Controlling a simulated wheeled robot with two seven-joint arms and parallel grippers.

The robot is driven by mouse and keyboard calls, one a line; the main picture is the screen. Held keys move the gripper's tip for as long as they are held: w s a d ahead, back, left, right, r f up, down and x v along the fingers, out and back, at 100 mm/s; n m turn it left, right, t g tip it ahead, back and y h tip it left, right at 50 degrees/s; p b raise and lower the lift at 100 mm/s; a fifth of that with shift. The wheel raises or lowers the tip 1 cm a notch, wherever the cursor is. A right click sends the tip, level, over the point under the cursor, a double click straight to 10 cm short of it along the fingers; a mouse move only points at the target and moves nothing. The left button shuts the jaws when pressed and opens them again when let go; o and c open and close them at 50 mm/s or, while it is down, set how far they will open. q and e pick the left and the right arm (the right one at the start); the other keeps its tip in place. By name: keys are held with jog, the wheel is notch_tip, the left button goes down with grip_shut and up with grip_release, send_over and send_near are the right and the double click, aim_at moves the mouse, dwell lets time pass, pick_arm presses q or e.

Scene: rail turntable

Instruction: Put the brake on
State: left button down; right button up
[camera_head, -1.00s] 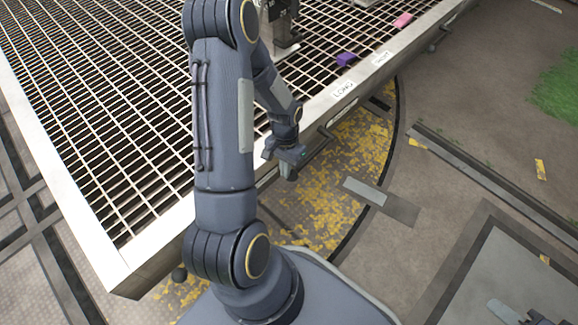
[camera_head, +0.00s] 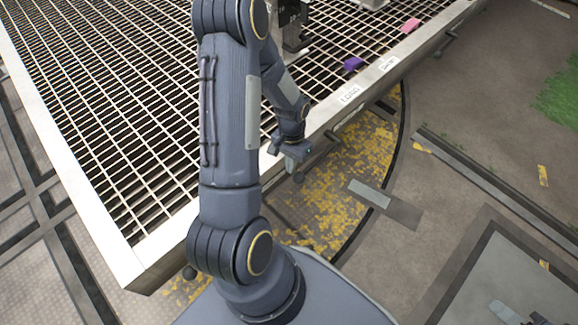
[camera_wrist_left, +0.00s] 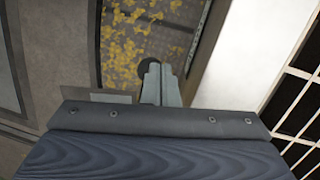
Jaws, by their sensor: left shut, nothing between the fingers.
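My left gripper (camera_head: 302,152) is shut and empty, pointing down just outside the light side rail of the grated deck (camera_head: 110,130). In the left wrist view its closed fingers (camera_wrist_left: 160,85) point at a dark round knob (camera_wrist_left: 148,70), which their tips partly cover. In the head view a dark knob (camera_head: 298,178) shows just below the gripper, beside the rail. I cannot tell whether the fingers touch it. Which part is the brake is not clear from the pictures. My right gripper is not in view.
A purple block (camera_head: 353,63) and a pink block (camera_head: 411,25) lie on the grating. Yellow-flecked floor (camera_head: 350,160) lies below the rail; the floor to the right is open.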

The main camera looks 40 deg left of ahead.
pick_arm(q)
jog(key=s+a+r+p, duration=0.2)
jog(key=s+r+p, duration=0.1)
jog(key=s+r, duration=0.4)
dwell(0.5)
jog(key=d+r+n+t, duration=0.1)
jog(key=d+r+t, duration=0.45)
jog(key=r, duration=0.95)
jog(key=s+d+r+t+h, duration=0.2)
jog(key=s+d+r, duration=0.4)
jog(key=d+r, duration=0.35)
notch_tip(320, 180, up, 31)
jog(key=p, duration=3.1)
jog(key=shift+w+a+p, duration=0.25)
jog(key=shift+a+p, duration=0.05)
jog(key=shift+p, duration=0.1)
